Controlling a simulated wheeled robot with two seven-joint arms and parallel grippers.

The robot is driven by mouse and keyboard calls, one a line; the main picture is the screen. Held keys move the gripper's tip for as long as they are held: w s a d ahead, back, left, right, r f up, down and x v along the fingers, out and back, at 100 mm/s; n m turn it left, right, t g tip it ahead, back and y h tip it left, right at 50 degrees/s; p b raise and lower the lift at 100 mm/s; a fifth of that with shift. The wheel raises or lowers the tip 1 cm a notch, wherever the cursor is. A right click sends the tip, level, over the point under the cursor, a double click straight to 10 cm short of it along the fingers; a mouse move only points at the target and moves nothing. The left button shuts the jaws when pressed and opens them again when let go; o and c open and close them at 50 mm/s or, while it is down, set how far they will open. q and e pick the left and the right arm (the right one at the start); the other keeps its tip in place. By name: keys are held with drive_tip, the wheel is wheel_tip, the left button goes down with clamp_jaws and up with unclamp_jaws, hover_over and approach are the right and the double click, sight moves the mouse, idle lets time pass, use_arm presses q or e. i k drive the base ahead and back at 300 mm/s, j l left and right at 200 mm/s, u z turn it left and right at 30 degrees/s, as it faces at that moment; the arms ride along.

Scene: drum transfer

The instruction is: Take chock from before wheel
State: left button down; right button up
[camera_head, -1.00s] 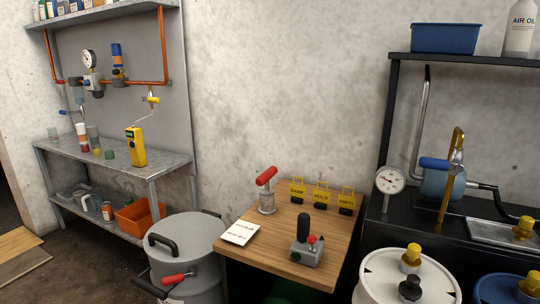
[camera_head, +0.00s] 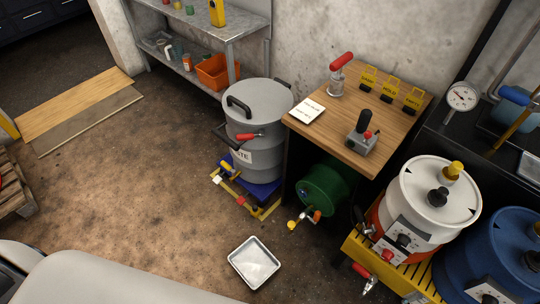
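A grey waste drum (camera_head: 258,112) with a black-handled lid stands on a low blue dolly (camera_head: 262,189) with a yellow frame (camera_head: 228,188) at its front and left. Small white, red and yellow parts sit at floor level along this frame, including a white piece (camera_head: 217,180) and a red piece (camera_head: 240,201). They are too small to tell which is the chock or which wheel it is before. The drum and frame hide most of the wheels. Neither of my grippers shows; a pale part of my own body fills the lower left.
A metal tray (camera_head: 254,263) lies on the floor in front. A green drum (camera_head: 325,187) lies under the wooden table (camera_head: 345,122). White and blue drums stand at right on a yellow rack (camera_head: 366,256). Wooden boards (camera_head: 75,103) lie at left. The middle floor is clear.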

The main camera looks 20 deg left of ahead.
sight(255, 210)
drive_tip(key=j+z, duration=0.15)
drive_tip(key=j, duration=0.3)
drive_tip(key=k+j+z, duration=0.15)
drive_tip(key=j, duration=0.25)
drive_tip(key=k+j+z, duration=0.2)
drive_tip(key=j, duration=0.2)
drive_tip(key=k+j+z, duration=0.15)
drive_tip(key=j, duration=0.25)
drive_tip(key=i+j+z, duration=0.1)
drive_tip(key=j+z, duration=0.4)
drive_tip(key=j, duration=0.35)
drive_tip(key=j+z, duration=0.45)
drive_tip(key=j, duration=0.4)
